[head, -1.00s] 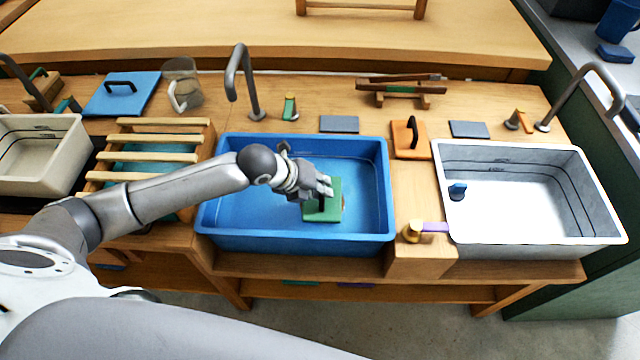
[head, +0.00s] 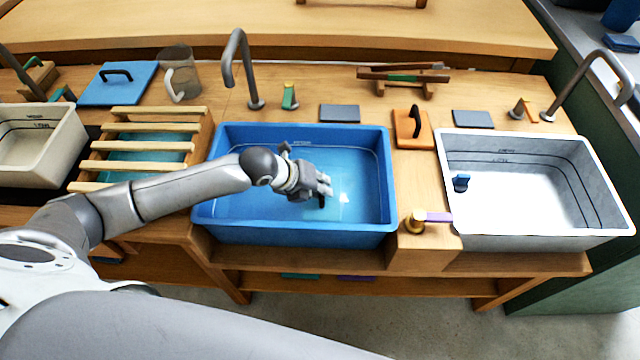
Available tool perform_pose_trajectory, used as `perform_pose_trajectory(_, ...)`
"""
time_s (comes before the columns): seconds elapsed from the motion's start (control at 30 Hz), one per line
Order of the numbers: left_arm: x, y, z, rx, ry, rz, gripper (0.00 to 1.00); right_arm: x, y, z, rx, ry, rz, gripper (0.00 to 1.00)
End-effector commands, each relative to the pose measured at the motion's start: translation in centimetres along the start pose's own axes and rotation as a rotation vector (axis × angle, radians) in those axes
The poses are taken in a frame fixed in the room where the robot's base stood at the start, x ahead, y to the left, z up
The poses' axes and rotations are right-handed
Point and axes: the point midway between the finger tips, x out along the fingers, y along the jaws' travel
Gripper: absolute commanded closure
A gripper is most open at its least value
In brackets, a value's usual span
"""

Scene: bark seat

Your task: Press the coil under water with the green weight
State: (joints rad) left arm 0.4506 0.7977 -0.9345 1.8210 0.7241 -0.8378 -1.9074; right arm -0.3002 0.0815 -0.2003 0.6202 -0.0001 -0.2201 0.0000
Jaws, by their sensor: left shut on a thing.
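The blue basin (head: 297,237) stands in the middle of the bench with clear blue water (head: 255,205) in it. My left gripper (head: 323,190) reaches into it from the left and is shut on the dark handle (head: 321,202) of the green weight. The weight's green plate does not show; the water surface or my gripper hides it. A bright glint lies on the water just right of my fingers. The coil is not visible. My right gripper is not in view.
A slatted rack (head: 140,145) stands left of the basin and a grey-white basin (head: 540,244) to its right. A dark tap (head: 253,90) rises behind the blue basin. An orange board with a black handle (head: 404,143) lies at its back right. The basin's right side is open water.

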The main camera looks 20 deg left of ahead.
Motion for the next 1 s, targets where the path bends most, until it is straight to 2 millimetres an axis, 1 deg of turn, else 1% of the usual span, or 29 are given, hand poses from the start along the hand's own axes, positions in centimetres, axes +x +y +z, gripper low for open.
perform_pose_trajectory(0.73,2.6,1.6,-0.9,0.001,-0.002,-0.004,1.00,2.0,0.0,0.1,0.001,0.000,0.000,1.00)
perform_pose_trajectory(1.0,2.6,1.6,-0.8,0.001,-0.002,-0.004,1.00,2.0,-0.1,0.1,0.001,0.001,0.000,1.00)
